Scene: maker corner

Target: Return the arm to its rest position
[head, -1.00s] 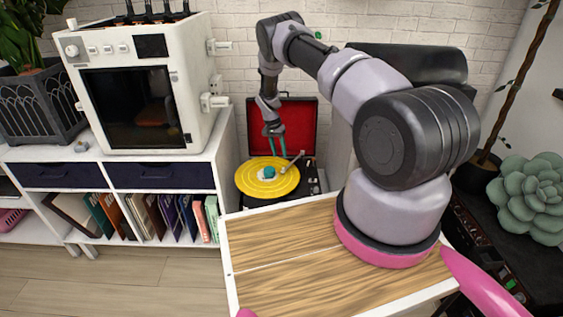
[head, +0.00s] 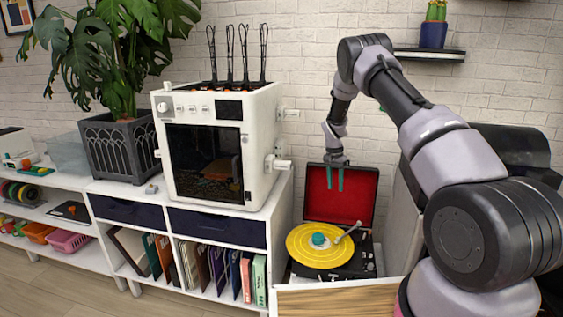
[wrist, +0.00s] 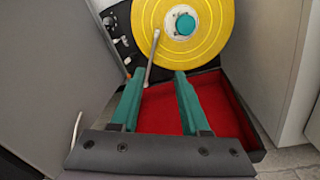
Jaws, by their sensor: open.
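My gripper (head: 335,177) points down with its two teal fingers apart and nothing between them. It hangs in front of the red lining of the open turntable lid, above the turntable (head: 365,262). A yellow record (head: 305,252) lies on the turntable with a small teal piece (head: 318,239) at its centre. In the wrist view the gripper fingers (wrist: 158,100) are spread over the red lid lining (wrist: 160,118), and the yellow record (wrist: 205,45) lies beyond them. The tonearm (wrist: 153,50) reaches over the record's edge.
A white 3D-printer-like box (head: 215,195) stands left of the turntable on a white shelf unit (head: 150,195). A planter (head: 118,150) is further left. A grey panel (head: 402,215) stands close on the turntable's right. A wall shelf (head: 430,54) hangs above right.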

